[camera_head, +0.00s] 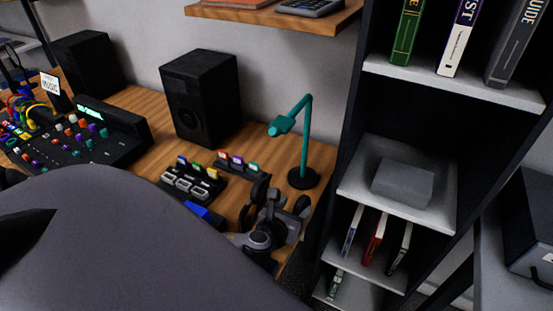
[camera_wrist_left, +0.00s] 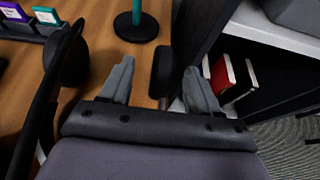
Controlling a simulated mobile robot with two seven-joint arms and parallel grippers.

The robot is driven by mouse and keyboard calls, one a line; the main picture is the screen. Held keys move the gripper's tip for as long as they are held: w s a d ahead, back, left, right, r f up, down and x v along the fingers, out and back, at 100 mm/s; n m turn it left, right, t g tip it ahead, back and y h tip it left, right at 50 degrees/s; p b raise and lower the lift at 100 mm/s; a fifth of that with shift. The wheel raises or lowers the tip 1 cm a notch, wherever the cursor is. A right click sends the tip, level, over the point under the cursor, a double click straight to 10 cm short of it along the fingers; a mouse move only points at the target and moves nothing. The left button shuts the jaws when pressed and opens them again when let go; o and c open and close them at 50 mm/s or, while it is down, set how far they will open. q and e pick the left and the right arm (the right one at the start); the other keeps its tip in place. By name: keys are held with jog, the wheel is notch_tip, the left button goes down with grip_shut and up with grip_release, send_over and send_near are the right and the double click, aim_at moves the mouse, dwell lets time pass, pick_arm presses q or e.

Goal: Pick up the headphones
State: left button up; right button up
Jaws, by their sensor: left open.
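The black headphones (camera_head: 260,188) lie on the wooden desk near its right end, in front of the teal lamp. My left gripper (camera_head: 282,212) is over them in the head view and hides part of them. In the left wrist view the headphones (camera_wrist_left: 68,52) show as a dark cup and band at left. A dark rounded piece, seemingly the other cup, shows between the fingers of my left gripper (camera_wrist_left: 160,85). The grey fingers are apart; I cannot tell whether they touch it. My right gripper is not in view.
The teal lamp (camera_head: 303,178) stands just beyond the headphones. Colored cartridges in black holders (camera_head: 193,183) and a speaker (camera_head: 203,97) are to the left. A dark shelf unit (camera_head: 342,130) with books stands close at right. My arm covers the front desk.

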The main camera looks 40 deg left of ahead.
aim_at(300, 206)
pick_arm(q)
jog(key=shift+d+x, duration=0.2)
jog(key=shift+x, duration=1.05)
jog(key=shift+d+x, duration=0.15)
jog(key=shift+x, duration=1.15)
jog(key=shift+f, duration=0.1)
grip_shut()
notch_tip(300, 206, up, 10)
jog(key=shift+r, duration=0.1)
